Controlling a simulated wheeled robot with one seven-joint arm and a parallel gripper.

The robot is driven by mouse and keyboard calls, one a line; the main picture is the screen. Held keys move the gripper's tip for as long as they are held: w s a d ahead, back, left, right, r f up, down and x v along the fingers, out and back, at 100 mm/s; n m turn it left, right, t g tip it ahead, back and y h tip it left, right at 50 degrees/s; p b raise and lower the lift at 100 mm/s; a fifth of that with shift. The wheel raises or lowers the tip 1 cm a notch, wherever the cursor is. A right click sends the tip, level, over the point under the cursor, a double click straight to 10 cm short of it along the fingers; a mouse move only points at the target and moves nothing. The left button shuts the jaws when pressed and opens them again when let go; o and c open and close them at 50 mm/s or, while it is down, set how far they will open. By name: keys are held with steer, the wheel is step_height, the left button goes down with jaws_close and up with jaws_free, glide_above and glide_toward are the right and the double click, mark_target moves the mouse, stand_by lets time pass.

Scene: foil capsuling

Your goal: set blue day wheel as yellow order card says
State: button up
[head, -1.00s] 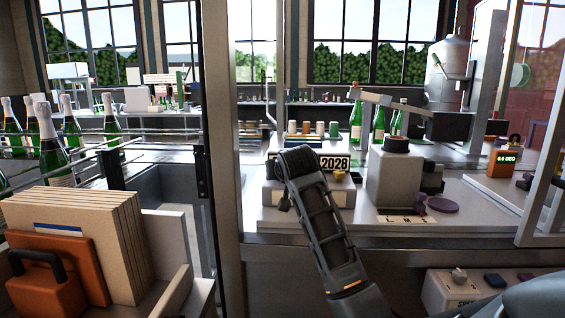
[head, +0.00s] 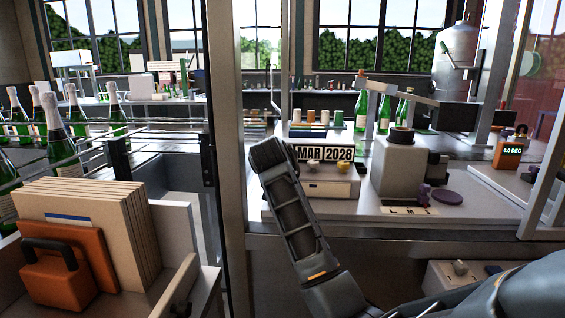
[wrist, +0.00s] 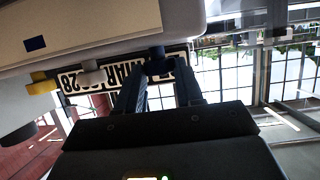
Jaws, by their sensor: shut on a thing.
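The date stamper (head: 320,185) is a pale box on the bench with a black-on-white date display (head: 325,153) reading MAR 2028. The day digits are hidden behind my arm in the head view. The display appears upside down in the wrist view, its day part largely blocked. The blue day wheel (wrist: 158,66) shows there as a dark blue knob between my fingertips. My gripper (wrist: 158,82) is shut on it. A white knob (head: 313,163) and a yellow knob (head: 344,168) sit beside it. I cannot make out a yellow order card.
A capsuling machine with a dark round top (head: 400,136) stands right of the stamper. A glass-panel post (head: 226,150) rises left of my arm. A crate with boards and an orange padlock-like block (head: 62,280) stands at front left. Green bottles (head: 60,140) line the left conveyor.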

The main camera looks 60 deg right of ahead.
steer(key=o, duration=0.8)
steer(key=shift+c, duration=0.2)
steer(key=v, duration=0.7)
steer(key=shift+s+a+r, duration=0.15)
steer(key=shift+a+r, duration=0.05)
steer(key=shift+a, duration=0.1)
